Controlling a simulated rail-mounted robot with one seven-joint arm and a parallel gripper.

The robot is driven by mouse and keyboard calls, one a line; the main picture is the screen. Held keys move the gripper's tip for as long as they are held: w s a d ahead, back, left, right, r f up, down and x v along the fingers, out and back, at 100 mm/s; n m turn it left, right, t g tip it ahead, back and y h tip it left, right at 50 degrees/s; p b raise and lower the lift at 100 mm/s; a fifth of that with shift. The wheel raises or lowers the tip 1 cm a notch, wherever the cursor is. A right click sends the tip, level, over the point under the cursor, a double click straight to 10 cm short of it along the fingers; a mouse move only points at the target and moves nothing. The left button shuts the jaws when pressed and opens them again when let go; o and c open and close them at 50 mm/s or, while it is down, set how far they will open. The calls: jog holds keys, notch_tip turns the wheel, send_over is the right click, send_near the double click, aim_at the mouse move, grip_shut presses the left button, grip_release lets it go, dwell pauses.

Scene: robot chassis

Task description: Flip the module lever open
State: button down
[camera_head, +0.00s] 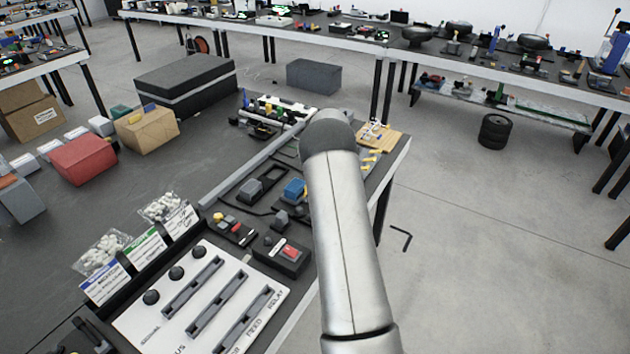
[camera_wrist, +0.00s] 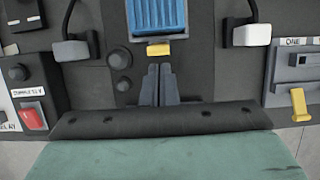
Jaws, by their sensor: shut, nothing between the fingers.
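A blue ribbed module (camera_wrist: 157,15) sits at the top middle of the wrist view, with a short yellow lever (camera_wrist: 157,49) at its near edge. My gripper (camera_wrist: 160,68) points up toward this lever. Its two dark grey fingers are together with nothing between them, and their tips appear just below the lever. I cannot tell whether they touch it. In the head view a blue block (camera_head: 293,188), seemingly the same module, shows left of my arm. My gripper is hidden there behind my arm.
Grey connectors on cables flank the module, left (camera_wrist: 72,50) and right (camera_wrist: 252,35). A red-button box (camera_wrist: 32,117) is at left. Another yellow lever (camera_wrist: 299,105) is on a grey unit at right. A white slotted panel (camera_head: 205,310) lies at the front.

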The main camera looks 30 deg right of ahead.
jog(key=shift+r, duration=0.1)
notch_tip(320, 180, up, 10)
jog(key=p, duration=0.6)
jog(key=shift+s, duration=0.15)
